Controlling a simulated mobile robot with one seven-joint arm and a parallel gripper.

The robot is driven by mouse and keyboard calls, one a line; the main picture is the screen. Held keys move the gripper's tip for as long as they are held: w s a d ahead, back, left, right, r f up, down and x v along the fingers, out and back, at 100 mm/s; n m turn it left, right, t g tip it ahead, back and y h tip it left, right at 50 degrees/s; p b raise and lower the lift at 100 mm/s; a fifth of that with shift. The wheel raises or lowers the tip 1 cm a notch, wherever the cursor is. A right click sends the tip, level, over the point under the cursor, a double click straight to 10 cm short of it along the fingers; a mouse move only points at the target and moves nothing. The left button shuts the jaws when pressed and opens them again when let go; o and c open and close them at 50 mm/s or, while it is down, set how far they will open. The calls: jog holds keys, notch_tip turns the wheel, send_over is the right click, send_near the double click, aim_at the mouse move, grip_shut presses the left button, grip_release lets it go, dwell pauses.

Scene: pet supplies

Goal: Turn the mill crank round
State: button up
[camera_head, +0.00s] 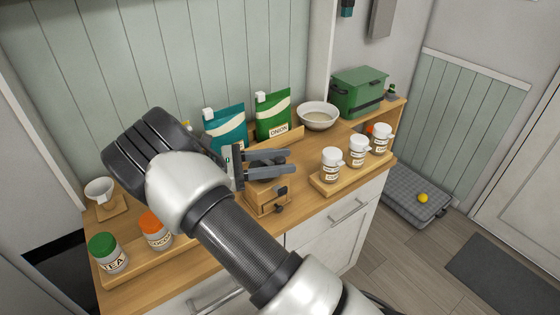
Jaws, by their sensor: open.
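The mill (265,201) has a wooden box body and a dark top. It stands on the wooden counter near the front edge, at the middle of the view. Small dark parts show on its right front side; I cannot tell whether one belongs to the crank. My gripper (291,161) is open, its two grey fingers pointing right, in front of the mill's top in the picture. The fingers hide much of the top, and the crank cannot be made out clearly. No contact between fingers and mill can be confirmed.
Teal (226,125) and green (272,114) pouches stand behind, with a white bowl (317,117) and green box (359,91) further right. Several white jars (331,164) stand on a tray at right. Tea (108,253) and orange-lidded (156,231) jars stand front left.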

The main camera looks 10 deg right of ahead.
jog(key=a+b, duration=0.2)
jog(key=a, duration=1.5)
jog(key=shift+a, duration=0.25)
jog(key=shift+w, duration=0.15)
